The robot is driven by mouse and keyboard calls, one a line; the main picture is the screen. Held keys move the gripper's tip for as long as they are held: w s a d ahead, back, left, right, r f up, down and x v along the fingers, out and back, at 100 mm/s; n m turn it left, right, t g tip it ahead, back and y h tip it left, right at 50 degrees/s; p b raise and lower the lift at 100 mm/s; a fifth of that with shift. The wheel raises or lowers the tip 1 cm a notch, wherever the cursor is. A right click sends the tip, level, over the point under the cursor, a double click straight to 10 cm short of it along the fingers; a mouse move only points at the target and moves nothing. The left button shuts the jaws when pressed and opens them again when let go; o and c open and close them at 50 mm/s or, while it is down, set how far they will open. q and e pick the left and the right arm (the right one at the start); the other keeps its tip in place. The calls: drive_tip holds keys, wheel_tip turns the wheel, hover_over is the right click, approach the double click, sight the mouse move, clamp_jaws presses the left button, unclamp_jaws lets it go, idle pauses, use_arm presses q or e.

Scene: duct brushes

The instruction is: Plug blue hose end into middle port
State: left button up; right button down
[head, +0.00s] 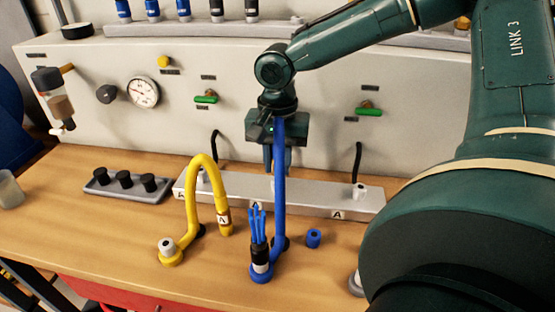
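The blue hose (279,195) rises from its round blue base (262,274) on the bench, up to my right gripper (270,155). My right gripper points down above the middle of a grey port block (315,196) and appears shut on the blue hose. The fingertips and the hose end are mostly hidden behind the hose's rising part. The middle port is largely covered by the hose, so I cannot tell whether the end touches it. The right port (360,191) shows at the block's right. My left gripper is not in view.
A yellow hose (192,195) arches at the left, in front of the block. A tray of black knobs (125,182) lies left. A gauge panel (330,90) stands behind.

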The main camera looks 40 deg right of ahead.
drive_tip(key=shift+f, duration=0.5)
idle(0.8)
drive_tip(key=c, duration=1.1)
unclamp_jaws()
drive_tip(key=shift+c, duration=0.2)
wheel_tip(320, 180, up, 13)
drive_tip(key=shift+r+p, duration=0.1)
drive_tip(key=shift+p, duration=0.6)
